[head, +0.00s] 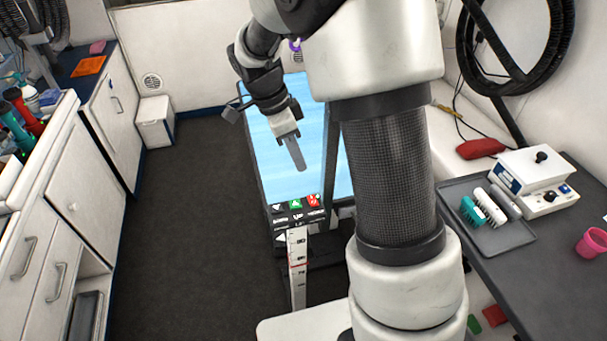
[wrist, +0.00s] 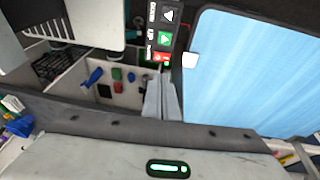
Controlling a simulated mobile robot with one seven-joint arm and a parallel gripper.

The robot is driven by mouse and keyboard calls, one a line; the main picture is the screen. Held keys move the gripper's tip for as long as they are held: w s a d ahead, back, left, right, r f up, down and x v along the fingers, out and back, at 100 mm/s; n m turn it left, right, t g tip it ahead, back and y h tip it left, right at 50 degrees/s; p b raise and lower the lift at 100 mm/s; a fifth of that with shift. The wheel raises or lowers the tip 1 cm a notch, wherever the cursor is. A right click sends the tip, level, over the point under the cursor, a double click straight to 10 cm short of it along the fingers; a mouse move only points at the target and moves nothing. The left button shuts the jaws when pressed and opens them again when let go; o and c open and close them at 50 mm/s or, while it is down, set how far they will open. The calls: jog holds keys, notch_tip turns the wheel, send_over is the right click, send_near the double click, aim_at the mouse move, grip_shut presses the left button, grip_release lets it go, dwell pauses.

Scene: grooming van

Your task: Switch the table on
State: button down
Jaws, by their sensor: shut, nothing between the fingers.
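The grooming table (head: 283,150) has a light blue top, which also fills the right of the wrist view (wrist: 250,75). At its near end is a dark control panel (head: 296,217) with a white arrow button, a green arrow button (head: 295,204) and a red button (head: 313,200). In the wrist view the red button (wrist: 161,57) is at the panel's lower end, with a small green spot beside it. My gripper (head: 300,167) is shut and empty, pointing down. In the wrist view its fingertips (wrist: 160,76) appear just below the red button; I cannot tell whether they touch.
A dark side table (head: 540,262) on the right holds a tray (head: 510,235) with brushes, a white device (head: 537,172) and a pink cup (head: 592,243). White cabinets (head: 75,190) line the left. The dark floor (head: 195,220) between cabinets and table is clear.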

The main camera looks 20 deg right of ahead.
jog(key=shift+v, duration=1.2)
jog(key=s+r+n+t+y+p, duration=0.3)
jog(key=s+r+n+t+p, duration=0.3)
jog(key=s+r+n, duration=1.1)
jog(key=s+r, duration=0.2)
jog(key=s, duration=0.1)
jog(key=shift+d+r+n+t, duration=0.2)
jog(key=shift+d+n+t, duration=0.1)
jog(key=shift+d+n, duration=0.1)
